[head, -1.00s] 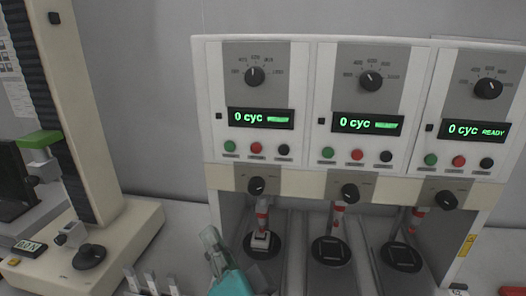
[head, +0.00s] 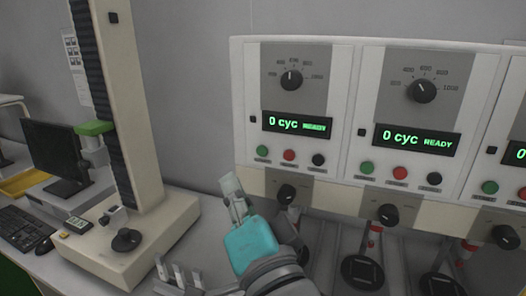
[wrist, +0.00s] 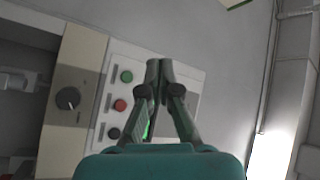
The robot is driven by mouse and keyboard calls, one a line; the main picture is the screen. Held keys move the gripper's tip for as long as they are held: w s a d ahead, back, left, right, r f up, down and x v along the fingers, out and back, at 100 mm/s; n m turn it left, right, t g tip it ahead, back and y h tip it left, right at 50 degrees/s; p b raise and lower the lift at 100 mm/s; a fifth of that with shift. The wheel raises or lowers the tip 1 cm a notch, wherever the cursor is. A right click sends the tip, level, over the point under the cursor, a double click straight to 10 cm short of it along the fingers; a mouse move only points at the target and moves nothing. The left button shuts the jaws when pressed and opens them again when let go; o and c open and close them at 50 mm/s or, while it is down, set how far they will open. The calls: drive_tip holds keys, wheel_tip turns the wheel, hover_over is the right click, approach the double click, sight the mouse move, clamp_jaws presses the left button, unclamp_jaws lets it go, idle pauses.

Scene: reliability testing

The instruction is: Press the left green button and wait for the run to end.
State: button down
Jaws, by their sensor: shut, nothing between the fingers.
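The left green button (head: 262,151) is on the leftmost panel of the white test machine, below its display (head: 297,123), which reads "0 cyc READY". A red button (head: 289,155) and a black button (head: 318,159) sit to its right. My gripper (head: 229,184) is shut and empty, below and left of the green button and apart from it in the head view. In the wrist view, the green button (wrist: 127,76) shows left of my shut fingertips (wrist: 159,63). My gripper hides part of the panel there.
Two more panels stand to the right, with a middle display (head: 417,138) also reading "0 cyc READY". A dark knob (head: 286,193) sits below the left buttons. A tall cream test stand (head: 122,110) rises at left. Small upright pegs (head: 178,274) stand at the front.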

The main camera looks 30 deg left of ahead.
sight(262, 151)
drive_tip(key=shift+w+a, duration=0.35)
drive_tip(key=shift+w, duration=1.05)
drive_tip(key=shift+w+a, duration=0.35)
drive_tip(key=shift+w, duration=1.05)
drive_tip(key=shift+w+a, duration=0.35)
drive_tip(key=shift+w, duration=1.05)
drive_tip(key=shift+w, duration=0.1)
drive_tip(key=shift+w+a, duration=0.1)
drive_tip(key=shift+w, duration=0.2)
